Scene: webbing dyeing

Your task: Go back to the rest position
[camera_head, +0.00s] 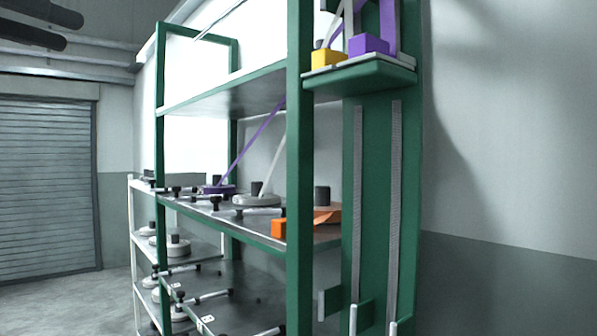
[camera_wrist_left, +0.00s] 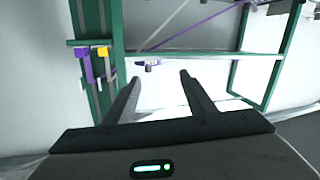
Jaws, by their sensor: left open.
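My left gripper (camera_head: 70,31) shows as two dark fingers in the upper left corner of the head view, high and well to the left of the green rack (camera_head: 298,180). In the left wrist view the left gripper (camera_wrist_left: 160,80) has its fingers spread apart with nothing between them. The green rack (camera_wrist_left: 88,85) also shows there, beyond the fingers and apart from them. My right gripper is in neither view.
A yellow block (camera_head: 328,59) and a purple block (camera_head: 368,44) sit on the rack's small upper ledge. An orange block (camera_head: 278,228) is at the middle shelf's edge. Webbing spools (camera_head: 257,200) fill the shelves. A white rack (camera_head: 133,230) stands behind; floor (camera_head: 70,308) at left is clear.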

